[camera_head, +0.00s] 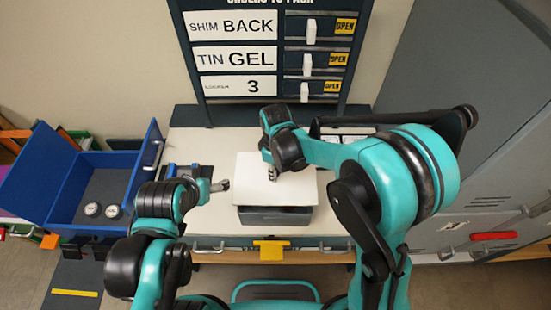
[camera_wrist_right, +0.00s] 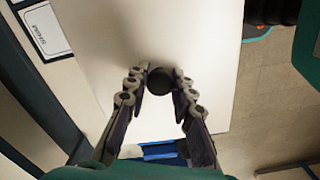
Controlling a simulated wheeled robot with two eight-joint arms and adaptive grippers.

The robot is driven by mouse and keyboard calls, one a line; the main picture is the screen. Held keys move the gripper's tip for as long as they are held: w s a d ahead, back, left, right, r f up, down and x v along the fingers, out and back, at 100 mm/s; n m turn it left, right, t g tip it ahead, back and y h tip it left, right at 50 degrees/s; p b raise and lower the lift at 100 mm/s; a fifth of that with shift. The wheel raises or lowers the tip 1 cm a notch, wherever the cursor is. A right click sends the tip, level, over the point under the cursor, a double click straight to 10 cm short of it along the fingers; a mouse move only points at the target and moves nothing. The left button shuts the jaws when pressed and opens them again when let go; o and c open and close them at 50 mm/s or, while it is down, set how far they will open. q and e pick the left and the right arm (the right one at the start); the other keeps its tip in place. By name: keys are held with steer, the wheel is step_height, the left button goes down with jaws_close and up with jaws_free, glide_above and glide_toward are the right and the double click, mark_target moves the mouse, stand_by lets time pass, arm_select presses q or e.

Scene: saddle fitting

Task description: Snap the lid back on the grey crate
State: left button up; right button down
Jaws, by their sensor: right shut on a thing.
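The white lid (camera_head: 252,192) lies level over the grey crate (camera_head: 275,215) on the table and covers its opening. I cannot tell whether the lid is seated or held just above the rim. My right gripper (camera_head: 269,170) is above the lid's middle. In the right wrist view its fingers are shut on the lid's dark round knob (camera_wrist_right: 168,82), with the pale lid (camera_wrist_right: 205,45) behind it. My left gripper (camera_head: 219,186) is left of the crate, apart from the lid; its fingers are too small to read.
A blue bin (camera_head: 68,225) with an open flap and two round pale-topped items stands at the left. An order board (camera_head: 270,60) stands behind the table. A yellow tag (camera_head: 271,250) is on the table's front edge. Grey lockers (camera_head: 480,130) stand at the right.

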steer(key=shift+s+f, duration=0.1)
steer(key=shift+f, duration=0.25)
steer(key=shift+f+b, duration=2.3)
steer(key=shift+f, duration=0.55)
steer(key=shift+f+b, duration=0.15)
steer(key=shift+b, duration=0.5)
steer(key=c, duration=1.2)
jaws_free()
steer(key=shift+o, duration=0.3)
steer(key=o, duration=0.4)
